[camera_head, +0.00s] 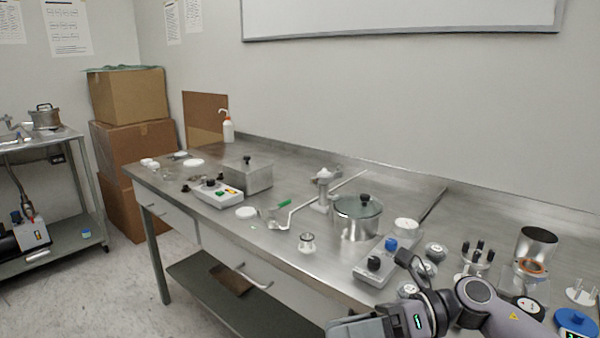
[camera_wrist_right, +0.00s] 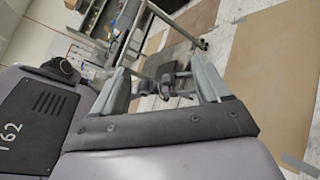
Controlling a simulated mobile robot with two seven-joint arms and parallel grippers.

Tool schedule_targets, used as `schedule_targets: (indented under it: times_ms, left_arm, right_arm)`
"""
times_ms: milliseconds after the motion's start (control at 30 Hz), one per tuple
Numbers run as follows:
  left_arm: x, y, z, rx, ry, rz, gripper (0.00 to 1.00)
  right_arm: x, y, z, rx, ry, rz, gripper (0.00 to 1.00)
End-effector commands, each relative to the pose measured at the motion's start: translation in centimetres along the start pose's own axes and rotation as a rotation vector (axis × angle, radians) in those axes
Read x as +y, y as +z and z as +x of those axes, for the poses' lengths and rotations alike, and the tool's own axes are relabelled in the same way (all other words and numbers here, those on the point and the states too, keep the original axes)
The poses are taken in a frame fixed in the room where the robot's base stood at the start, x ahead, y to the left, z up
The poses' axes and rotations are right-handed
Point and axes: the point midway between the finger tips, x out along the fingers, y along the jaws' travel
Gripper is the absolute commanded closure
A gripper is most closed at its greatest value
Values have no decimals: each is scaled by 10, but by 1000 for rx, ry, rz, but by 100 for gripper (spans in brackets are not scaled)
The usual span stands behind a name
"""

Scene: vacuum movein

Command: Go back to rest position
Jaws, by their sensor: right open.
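My right arm (camera_head: 480,305) comes in at the lower right of the head view, folded in front of the steel bench (camera_head: 300,262). In the right wrist view my right gripper (camera_wrist_right: 163,82) shows two grey fingers spread apart. Nothing is held between them. Behind the fingers I see floor, brown panels and a metal frame. My left gripper is not in either view.
Near my right arm stand a lidded steel pot (camera_head: 357,218), a control box with knobs (camera_head: 378,262) and an open steel cylinder (camera_head: 535,248). A grey metal box (camera_head: 247,174) sits farther left. Cardboard boxes (camera_head: 128,140) and a cart (camera_head: 45,150) stand at left.

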Motion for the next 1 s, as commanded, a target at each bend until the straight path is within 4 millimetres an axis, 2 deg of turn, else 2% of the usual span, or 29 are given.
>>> schedule_targets:
  times_ms: [100,233,433,567,667,767,900,1000]
  left_arm:
    - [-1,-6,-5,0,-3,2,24]
    - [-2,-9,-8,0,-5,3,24]
    - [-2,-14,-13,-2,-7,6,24]
    - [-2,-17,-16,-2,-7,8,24]
    - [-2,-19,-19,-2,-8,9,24]
    - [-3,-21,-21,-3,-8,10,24]
    - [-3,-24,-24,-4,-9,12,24]
    - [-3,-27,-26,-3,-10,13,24]
  right_arm:
    - [10,5,16,-211,90,201,24]
    - [9,10,19,-438,165,440,24]
    - [-11,1,3,-781,245,849,24]
    - [-33,-23,-16,-999,274,1134,24]
    - [-51,-53,-31,-1166,285,1360,24]
    - [-66,-93,-46,-1333,284,1588,24]
    - [-78,-163,-64,-1562,265,1902,24]
    - [-77,-214,-73,-1709,244,2098,24]
